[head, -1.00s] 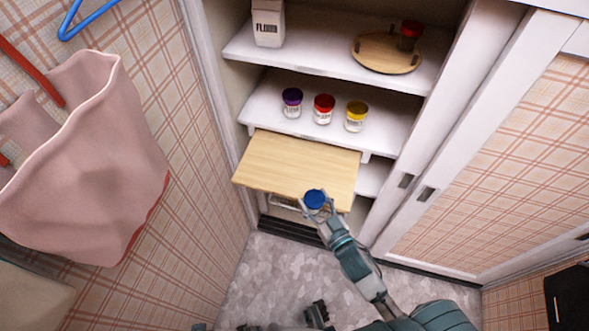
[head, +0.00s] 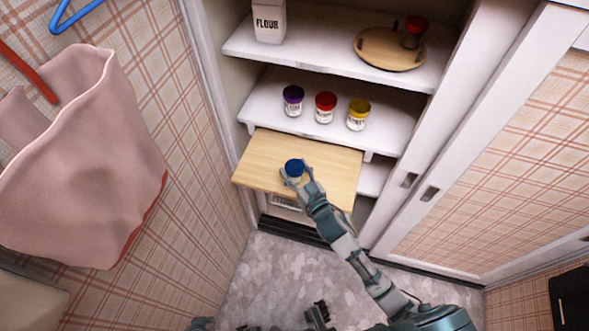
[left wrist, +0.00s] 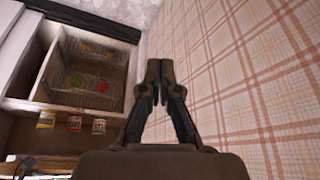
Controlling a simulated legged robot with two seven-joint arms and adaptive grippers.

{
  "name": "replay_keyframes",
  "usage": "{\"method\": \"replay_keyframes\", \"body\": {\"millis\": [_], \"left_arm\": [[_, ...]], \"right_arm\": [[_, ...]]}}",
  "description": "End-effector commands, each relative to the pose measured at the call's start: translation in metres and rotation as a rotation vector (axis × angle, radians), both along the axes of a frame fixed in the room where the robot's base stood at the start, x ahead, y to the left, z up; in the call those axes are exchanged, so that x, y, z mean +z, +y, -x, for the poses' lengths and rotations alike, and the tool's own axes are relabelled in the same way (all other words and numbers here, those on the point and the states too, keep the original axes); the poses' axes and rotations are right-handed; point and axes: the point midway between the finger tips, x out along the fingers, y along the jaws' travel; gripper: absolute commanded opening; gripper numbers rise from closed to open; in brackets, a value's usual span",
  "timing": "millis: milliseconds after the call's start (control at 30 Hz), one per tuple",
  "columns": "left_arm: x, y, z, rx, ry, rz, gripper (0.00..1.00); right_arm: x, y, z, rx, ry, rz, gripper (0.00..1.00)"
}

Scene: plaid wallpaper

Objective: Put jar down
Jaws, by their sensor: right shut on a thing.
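A jar with a blue lid (head: 294,167) is held upright in my right gripper (head: 295,181), whose fingers are shut around its body. The jar is over the pull-out wooden board (head: 262,158) at the front of the cupboard. I cannot tell whether its base touches the board. My left gripper (left wrist: 159,68) shows in the left wrist view with its fingertips together and nothing between them. In the head view only dark parts show low at the bottom edge.
Jars with purple (head: 293,94), red (head: 326,101) and yellow (head: 359,105) lids stand on the shelf behind the board. Flour (head: 269,22) and a round wooden tray (head: 375,53) are above. A pink bag (head: 85,165) hangs left. The board's left part is clear.

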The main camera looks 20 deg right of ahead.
Motion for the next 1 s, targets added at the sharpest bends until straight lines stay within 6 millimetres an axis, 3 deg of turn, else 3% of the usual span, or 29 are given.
{"method": "replay_keyframes", "body": {"millis": [133, 167, 233, 267, 667, 1000], "left_arm": [[0.0, 0.0, -0.001, 0.0, -0.005, 0.001, 0.0], [0.0, 0.0, -0.002, 0.0, -0.007, 0.001, 0.0], [0.0, 0.0, -0.002, 0.0, -0.006, 0.001, 0.0], [0.0, 0.0, -0.002, 0.0, -0.006, 0.001, 0.0], [0.001, 0.0, -0.001, 0.0, 0.002, -0.001, 0.0], [0.0, 0.009, 0.028, 0.009, 0.133, -0.029, 0.0]], "right_arm": [[-0.001, 0.0, 0.0, 0.0, -0.001, 0.0, 0.16], [-0.002, 0.0, 0.0, 0.0, 0.0, 0.0, 0.65], [-0.001, 0.0, 0.0, 0.0, 0.0, 0.0, 0.83], [-0.001, 0.0, 0.0, 0.0, 0.0, 0.0, 0.86], [0.001, -0.001, 0.005, 0.0, 0.0, -0.001, 0.86], [0.0, -0.014, 0.074, 0.001, 0.002, -0.002, 0.86]]}}
